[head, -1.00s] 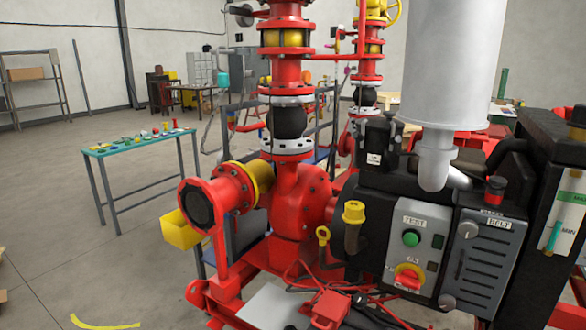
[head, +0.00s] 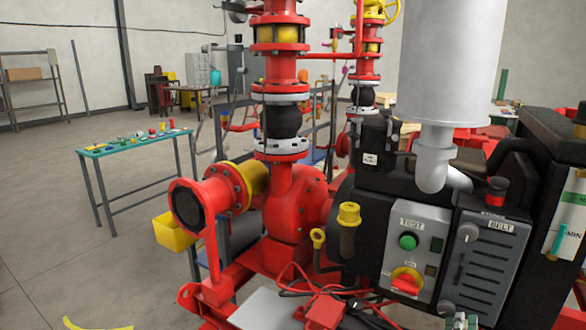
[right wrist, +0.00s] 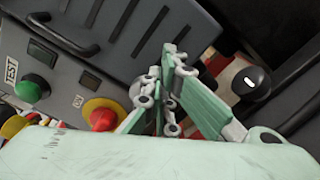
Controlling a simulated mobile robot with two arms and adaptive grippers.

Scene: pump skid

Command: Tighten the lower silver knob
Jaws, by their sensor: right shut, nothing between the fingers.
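The lower silver knob (head: 446,306) sits at the bottom left corner of the grey BELT cover (head: 481,267). An upper silver knob (head: 468,232) is at the cover's top left. My right gripper (head: 461,321) shows at the bottom edge of the head view, just below and right of the lower knob. In the right wrist view my right gripper (right wrist: 168,72) is shut and empty in front of the cover (right wrist: 120,35). The lower knob is largely hidden behind the fingers there; contact cannot be told. My left gripper is not in view.
Left of the cover, the TEST panel holds a green button (head: 408,242) and a red switch on yellow (head: 406,281), close to the gripper in the wrist view. A black cover handle (right wrist: 65,35) stands out. A grey cylinder (head: 455,60) rises above. Open floor lies left.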

